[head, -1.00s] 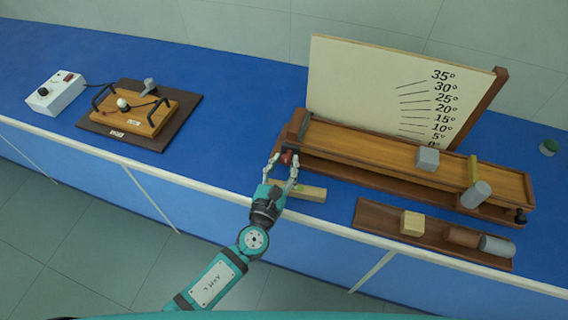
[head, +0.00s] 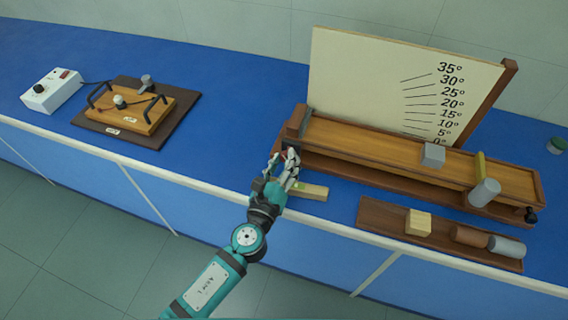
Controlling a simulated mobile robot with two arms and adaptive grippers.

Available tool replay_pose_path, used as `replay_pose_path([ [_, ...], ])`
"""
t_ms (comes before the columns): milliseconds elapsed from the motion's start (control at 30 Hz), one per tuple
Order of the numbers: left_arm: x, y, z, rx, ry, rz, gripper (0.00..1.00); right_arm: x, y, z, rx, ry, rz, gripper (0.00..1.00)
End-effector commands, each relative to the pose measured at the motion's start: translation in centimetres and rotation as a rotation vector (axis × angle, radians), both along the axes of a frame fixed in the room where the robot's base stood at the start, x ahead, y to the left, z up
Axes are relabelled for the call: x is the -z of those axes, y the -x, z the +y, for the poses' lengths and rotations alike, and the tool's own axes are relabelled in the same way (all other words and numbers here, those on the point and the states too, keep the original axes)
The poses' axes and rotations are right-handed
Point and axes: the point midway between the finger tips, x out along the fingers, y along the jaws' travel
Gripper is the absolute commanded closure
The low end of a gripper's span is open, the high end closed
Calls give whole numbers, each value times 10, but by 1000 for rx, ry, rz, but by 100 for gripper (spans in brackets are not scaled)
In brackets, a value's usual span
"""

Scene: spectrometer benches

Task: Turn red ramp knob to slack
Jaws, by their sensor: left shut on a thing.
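The wooden ramp (head: 385,145) lies nearly flat on the blue bench, with an angle board (head: 350,80) behind it. The red ramp knob (head: 285,155) is at the ramp's left end, mostly hidden by my left gripper. My left gripper (head: 283,164) is shut on the red knob, and its fingers now look rolled around it. A small wooden block (head: 313,192) with a green mark lies just under and right of the gripper. My right gripper is not in view.
A brown tray (head: 375,215) in front holds a pale block (head: 418,222) and two cylinders.

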Motion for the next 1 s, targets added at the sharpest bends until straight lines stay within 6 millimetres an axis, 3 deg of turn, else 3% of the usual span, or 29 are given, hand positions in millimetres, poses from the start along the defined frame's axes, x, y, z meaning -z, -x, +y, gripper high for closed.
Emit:
replay_pose_path([
  [300,1,0,0,0,113,38,100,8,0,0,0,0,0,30],
  [800,1,0,0,0,130,44,100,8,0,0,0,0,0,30],
  [833,1,0,0,0,130,44,64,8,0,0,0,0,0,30],
  [1000,1,0,0,0,130,44,45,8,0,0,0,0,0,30],
])
